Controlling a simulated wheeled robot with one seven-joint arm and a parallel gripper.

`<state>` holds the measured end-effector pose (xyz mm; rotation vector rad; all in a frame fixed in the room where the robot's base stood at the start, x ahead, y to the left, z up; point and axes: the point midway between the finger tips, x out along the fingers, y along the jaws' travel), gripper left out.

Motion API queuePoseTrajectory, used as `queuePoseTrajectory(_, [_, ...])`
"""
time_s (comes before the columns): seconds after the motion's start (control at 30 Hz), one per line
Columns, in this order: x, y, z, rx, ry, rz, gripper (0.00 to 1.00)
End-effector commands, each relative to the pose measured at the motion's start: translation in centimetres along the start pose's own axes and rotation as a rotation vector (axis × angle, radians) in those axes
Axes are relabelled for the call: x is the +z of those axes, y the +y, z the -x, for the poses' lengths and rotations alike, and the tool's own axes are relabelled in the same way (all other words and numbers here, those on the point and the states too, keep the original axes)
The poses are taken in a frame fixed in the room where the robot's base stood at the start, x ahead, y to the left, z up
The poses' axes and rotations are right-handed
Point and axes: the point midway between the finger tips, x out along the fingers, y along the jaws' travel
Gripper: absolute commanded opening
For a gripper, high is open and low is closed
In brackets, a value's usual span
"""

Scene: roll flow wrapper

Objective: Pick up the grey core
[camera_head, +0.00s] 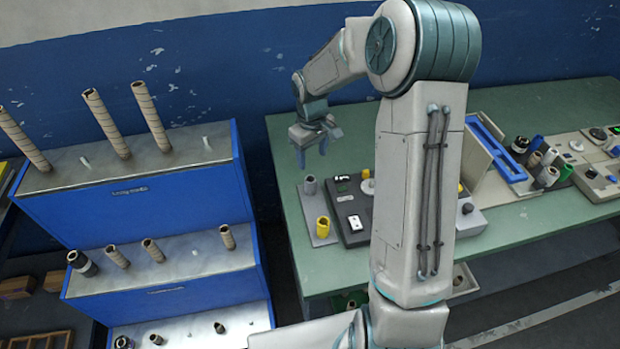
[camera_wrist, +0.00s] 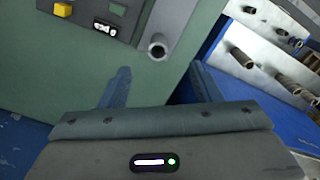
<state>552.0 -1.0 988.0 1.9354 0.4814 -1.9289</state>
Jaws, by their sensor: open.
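The grey core (camera_head: 310,185) is a short hollow tube standing upright on a small grey plate at the left end of the green table.
A dark device (camera_head: 352,218) with a white display sits right beside the plate. A blue stepped rack (camera_head: 135,215) with brown tubes stands left of the table. Several cores (camera_head: 535,160) and a blue frame (camera_head: 497,150) lie further right. Green table surface (camera_head: 290,150) is bare behind the plate.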

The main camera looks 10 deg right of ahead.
Motion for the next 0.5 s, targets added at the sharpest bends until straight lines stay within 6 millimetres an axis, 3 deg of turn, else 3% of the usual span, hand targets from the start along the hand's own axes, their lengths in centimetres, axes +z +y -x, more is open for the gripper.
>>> queuePoseTrajectory(0.23, [-0.9, 0.4, -2.3, -0.020, -0.002, 0.021, 0.58])
queuePoseTrajectory(0.5, [-0.9, 0.3, -7.4, -0.020, -0.002, 0.021, 0.58])
